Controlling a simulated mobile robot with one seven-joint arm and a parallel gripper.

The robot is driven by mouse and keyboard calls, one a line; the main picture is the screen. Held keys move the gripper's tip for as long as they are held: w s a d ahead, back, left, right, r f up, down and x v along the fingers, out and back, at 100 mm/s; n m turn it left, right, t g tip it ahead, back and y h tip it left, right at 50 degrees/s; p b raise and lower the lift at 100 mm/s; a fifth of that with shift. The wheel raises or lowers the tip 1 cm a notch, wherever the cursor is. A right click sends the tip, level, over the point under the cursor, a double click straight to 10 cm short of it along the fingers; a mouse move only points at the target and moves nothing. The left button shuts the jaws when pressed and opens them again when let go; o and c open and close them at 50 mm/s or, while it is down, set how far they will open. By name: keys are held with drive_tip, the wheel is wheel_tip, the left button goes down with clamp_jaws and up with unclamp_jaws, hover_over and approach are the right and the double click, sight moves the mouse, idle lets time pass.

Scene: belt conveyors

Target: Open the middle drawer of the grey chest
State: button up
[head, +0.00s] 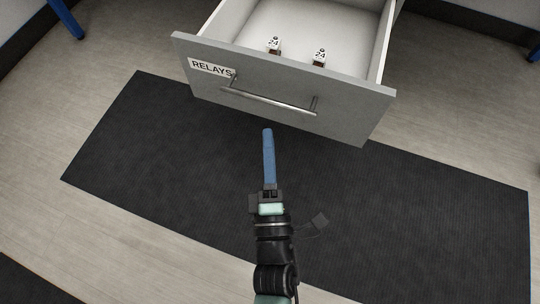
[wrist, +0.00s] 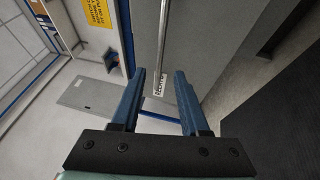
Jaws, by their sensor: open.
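A grey drawer (head: 290,98) labelled RELAYS stands pulled out at the top of the head view, its white interior showing. A metal bar handle (head: 268,101) runs across its front. Whether this is the middle drawer, I cannot tell, as the rest of the chest is out of the head view. My gripper (head: 267,131) points at the drawer front from below in the picture. In the wrist view its two blue fingers (wrist: 160,74) are apart with nothing gripped.
Two small items numbered 24 (head: 274,45) (head: 319,57) stand inside the open drawer. A dark mat (head: 130,150) lies on the floor below. In the wrist view a yellow sign (wrist: 97,12) and a grey wall box (wrist: 90,97) show at the left.

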drive_tip(key=v, duration=0.3)
drive_tip(key=shift+s+p, duration=0.2)
drive_tip(key=shift+p, duration=0.1)
